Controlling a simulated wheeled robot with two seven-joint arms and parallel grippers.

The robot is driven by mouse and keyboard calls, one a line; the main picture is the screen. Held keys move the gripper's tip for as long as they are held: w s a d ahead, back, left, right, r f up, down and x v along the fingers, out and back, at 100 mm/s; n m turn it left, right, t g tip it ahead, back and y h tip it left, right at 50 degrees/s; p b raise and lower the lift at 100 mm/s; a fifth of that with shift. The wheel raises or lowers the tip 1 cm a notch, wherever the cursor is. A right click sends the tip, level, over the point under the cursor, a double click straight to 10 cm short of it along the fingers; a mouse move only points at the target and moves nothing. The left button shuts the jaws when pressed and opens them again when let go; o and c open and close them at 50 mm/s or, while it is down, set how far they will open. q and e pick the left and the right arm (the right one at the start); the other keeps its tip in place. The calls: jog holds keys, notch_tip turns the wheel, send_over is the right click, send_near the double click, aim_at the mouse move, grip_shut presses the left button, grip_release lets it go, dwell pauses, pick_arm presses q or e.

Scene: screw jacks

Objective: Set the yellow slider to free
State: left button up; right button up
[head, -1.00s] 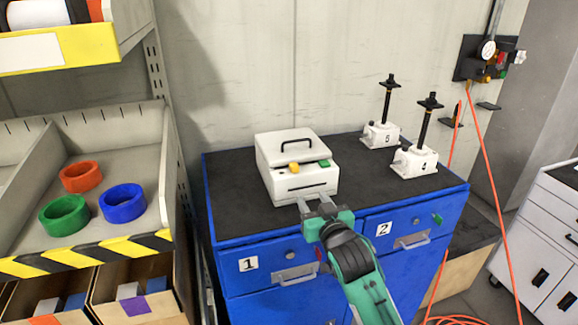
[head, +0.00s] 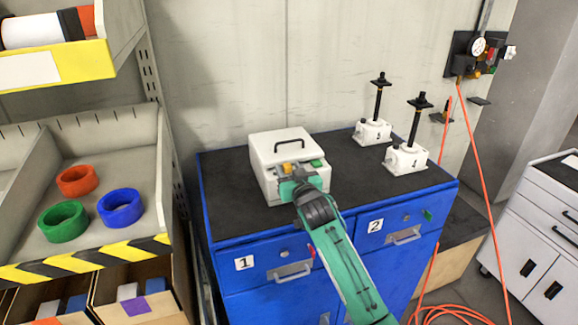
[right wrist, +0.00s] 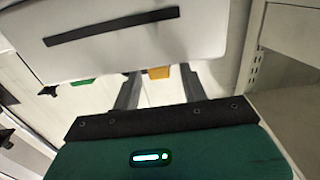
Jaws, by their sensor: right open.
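The yellow slider (head: 287,167) is on the upper front of the white box (head: 270,147), left of a green part (head: 317,163). In the right wrist view the slider (right wrist: 159,72) shows between my finger ends, with the green part (right wrist: 83,82) off to the left. My right gripper (head: 291,171) is open and reaches the box front at the slider. I see no clear contact, and the fingers partly hide the slider in the head view. My left gripper is not in view.
The box stands on a blue cabinet with a dark top (head: 350,190). Two screw jacks (head: 406,158) (head: 373,131) stand to its right. A shelf bin (head: 30,225) with red, green and blue rings is at left. An orange hose (head: 477,165) hangs at right.

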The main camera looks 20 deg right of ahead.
jog(key=shift+w, duration=0.35)
grip_shut()
jog(key=shift+d+p, duration=0.4)
jog(key=shift+d, duration=1.35)
jog(key=shift+c, duration=2.3)
grip_release()
jog(key=shift+w+a, duration=0.1)
jog(key=o, duration=0.5)
jog(key=shift+c, duration=0.2)
